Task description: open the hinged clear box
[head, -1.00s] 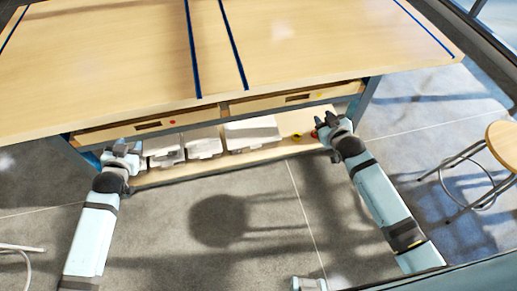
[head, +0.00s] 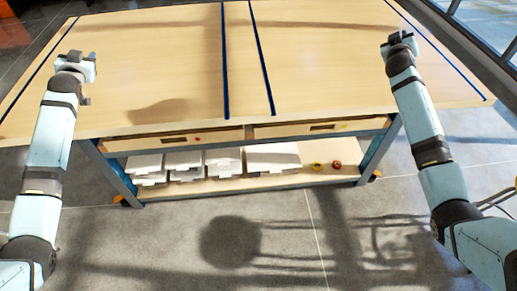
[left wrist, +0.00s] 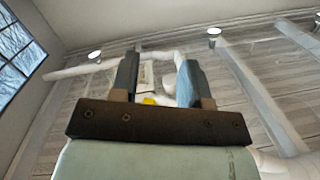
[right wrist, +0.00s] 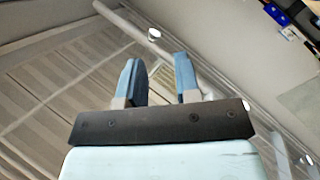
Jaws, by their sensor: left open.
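My left gripper (head: 76,64) is raised at the left side of the wooden table; in the left wrist view (left wrist: 158,82) its fingers are apart with nothing between them. My right gripper (head: 400,42) is raised at the right side of the table; in the right wrist view (right wrist: 158,80) its fingers are apart and empty. Several pale boxes (head: 272,158) stand on the shelf under the table, well below both grippers. I cannot tell whether any is clear or hinged. No hinged clear box shows on the tabletop.
The wooden tabletop (head: 170,60), marked with dark blue lines, is bare where it shows. Two drawers (head: 321,127) run under its front edge. A yellow item (head: 318,166) and a red item (head: 336,164) lie on the lower shelf (head: 230,181). The floor in front is clear.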

